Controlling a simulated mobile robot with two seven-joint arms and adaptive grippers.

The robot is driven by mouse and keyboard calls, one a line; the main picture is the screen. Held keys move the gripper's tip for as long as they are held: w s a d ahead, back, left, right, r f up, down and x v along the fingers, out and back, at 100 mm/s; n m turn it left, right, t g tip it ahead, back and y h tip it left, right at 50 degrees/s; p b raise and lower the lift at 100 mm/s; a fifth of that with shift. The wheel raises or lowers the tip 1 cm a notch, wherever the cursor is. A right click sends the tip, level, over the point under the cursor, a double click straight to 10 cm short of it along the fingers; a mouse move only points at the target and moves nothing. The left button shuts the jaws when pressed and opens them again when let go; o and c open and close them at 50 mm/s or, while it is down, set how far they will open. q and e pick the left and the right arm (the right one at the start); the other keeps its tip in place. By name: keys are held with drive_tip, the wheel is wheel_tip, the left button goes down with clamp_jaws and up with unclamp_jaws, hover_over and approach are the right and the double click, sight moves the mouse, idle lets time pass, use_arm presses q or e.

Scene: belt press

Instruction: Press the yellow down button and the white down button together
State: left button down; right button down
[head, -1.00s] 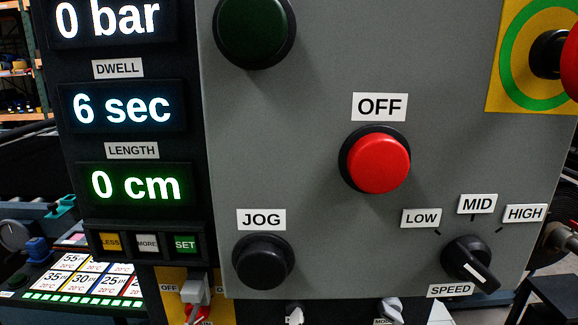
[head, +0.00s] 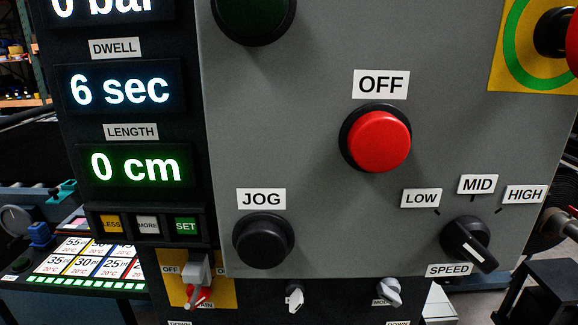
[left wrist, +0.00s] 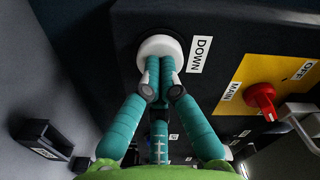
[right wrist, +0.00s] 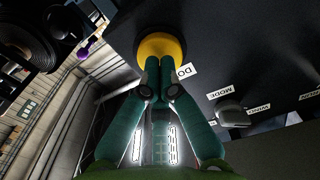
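The white down button (left wrist: 160,46) is in the left wrist view, beside its DOWN label. My left gripper (left wrist: 159,67) is shut and empty, with its fingertips right at the button's face. The yellow down button (right wrist: 160,46) is in the right wrist view, with its label partly covered. My right gripper (right wrist: 160,68) is shut and empty, with its fingertips over the lower part of the button's face. I cannot tell whether either button is pushed in. The head view shows neither gripper nor button, only cut-off DOWN labels (head: 180,323) at its bottom edge.
A red OFF button (head: 378,140), a black JOG button (head: 263,240) and a SPEED knob (head: 468,242) sit on the grey panel. The display (head: 135,166) reads 0 cm. A red MAIN switch (left wrist: 262,98) is right of the white button, a MODE knob (right wrist: 230,113) right of the yellow one.

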drive_tip(key=shift+w, duration=0.3)
idle(0.5)
use_arm(q)
drive_tip(key=shift+w+r, duration=0.1)
drive_tip(key=shift+w, duration=0.2)
use_arm(e)
drive_tip(key=shift+w+r, duration=0.1)
drive_tip(key=shift+w, duration=0.2)
use_arm(q)
drive_tip(key=shift+r, duration=0.15)
use_arm(e)
drive_tip(key=shift+r, duration=0.15)
idle(1.1)
idle(0.7)
